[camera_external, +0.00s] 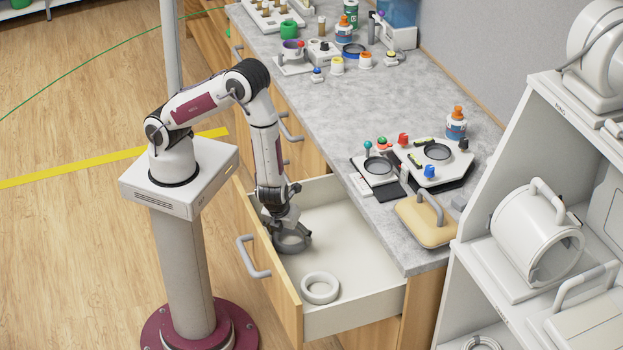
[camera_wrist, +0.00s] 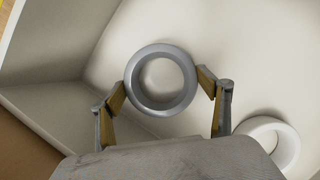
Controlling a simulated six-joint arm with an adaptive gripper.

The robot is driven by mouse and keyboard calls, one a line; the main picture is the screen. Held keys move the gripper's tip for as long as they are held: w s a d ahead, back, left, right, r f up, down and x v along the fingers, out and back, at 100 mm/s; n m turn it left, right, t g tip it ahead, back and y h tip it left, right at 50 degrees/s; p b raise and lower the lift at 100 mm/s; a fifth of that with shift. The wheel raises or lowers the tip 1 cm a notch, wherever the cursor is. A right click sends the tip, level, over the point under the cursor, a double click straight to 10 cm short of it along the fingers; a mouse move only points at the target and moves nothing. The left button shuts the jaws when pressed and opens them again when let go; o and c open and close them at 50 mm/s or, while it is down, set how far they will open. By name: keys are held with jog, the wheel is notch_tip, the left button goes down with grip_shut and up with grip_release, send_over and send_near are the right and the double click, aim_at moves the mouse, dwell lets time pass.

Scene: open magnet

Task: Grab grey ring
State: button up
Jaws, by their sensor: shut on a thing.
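The grey ring (camera_wrist: 134,91) is between the two fingers of my gripper (camera_wrist: 163,98) in the wrist view, with a finger touching it on each side. In the external view my gripper (camera_external: 287,229) is down inside the open drawer, and the grey ring (camera_external: 291,243) shows at its fingertips. The ring's far side is partly hidden by the fingers there. I cannot tell whether the ring is lifted off the drawer floor.
A white ring (camera_external: 320,288) lies on the drawer floor nearby, and it also shows in the wrist view (camera_wrist: 285,148). The drawer (camera_external: 350,320) has walls close around my gripper. The countertop (camera_external: 345,120) above holds instruments and bottles. A shelf unit (camera_external: 490,250) stands at the right.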

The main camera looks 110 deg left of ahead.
notch_tip(320, 180, up, 9)
dwell(0.8)
jog(key=shift+r, duration=0.15)
